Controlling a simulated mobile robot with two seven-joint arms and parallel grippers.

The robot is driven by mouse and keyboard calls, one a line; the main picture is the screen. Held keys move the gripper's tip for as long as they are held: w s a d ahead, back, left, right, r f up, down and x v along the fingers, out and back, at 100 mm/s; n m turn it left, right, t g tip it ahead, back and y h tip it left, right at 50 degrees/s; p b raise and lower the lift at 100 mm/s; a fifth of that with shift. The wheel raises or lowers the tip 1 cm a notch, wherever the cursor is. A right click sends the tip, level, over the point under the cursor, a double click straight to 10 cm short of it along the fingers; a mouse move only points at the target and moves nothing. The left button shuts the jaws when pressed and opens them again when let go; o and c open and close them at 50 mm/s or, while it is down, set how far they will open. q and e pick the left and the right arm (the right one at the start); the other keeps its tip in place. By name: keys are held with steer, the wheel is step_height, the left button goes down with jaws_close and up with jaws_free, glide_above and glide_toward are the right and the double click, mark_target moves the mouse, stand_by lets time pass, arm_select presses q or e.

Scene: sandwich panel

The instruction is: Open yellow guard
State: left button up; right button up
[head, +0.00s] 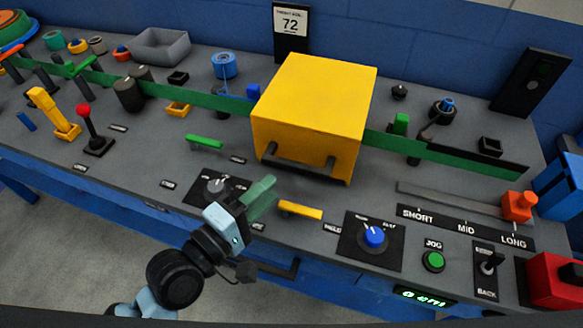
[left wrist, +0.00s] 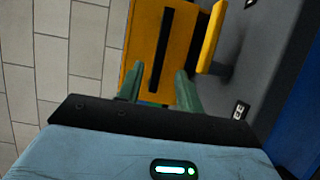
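The yellow guard (head: 318,95) is a box standing over the green belt in the middle of the panel, in the head view. A dark bar handle (head: 297,162) runs across its lower front. My left gripper (head: 263,193) is in front of and below the guard, left of the handle, and apart from it in the head view. In the left wrist view its two green fingers (left wrist: 157,88) are spread with nothing between them. Beyond their tips are the guard's yellow face and the dark handle (left wrist: 162,48). My right gripper is not in view.
A yellow bar (head: 300,210) and a blue knob (head: 374,237) lie on the panel right of the gripper. A green block (head: 204,142) stands left of the guard. A red-orange slider (head: 518,206) is at right.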

mark_target(293, 169)
arm_select(q)
steer(key=x, duration=0.7)
steer(key=shift+d, duration=0.15)
jaws_close()
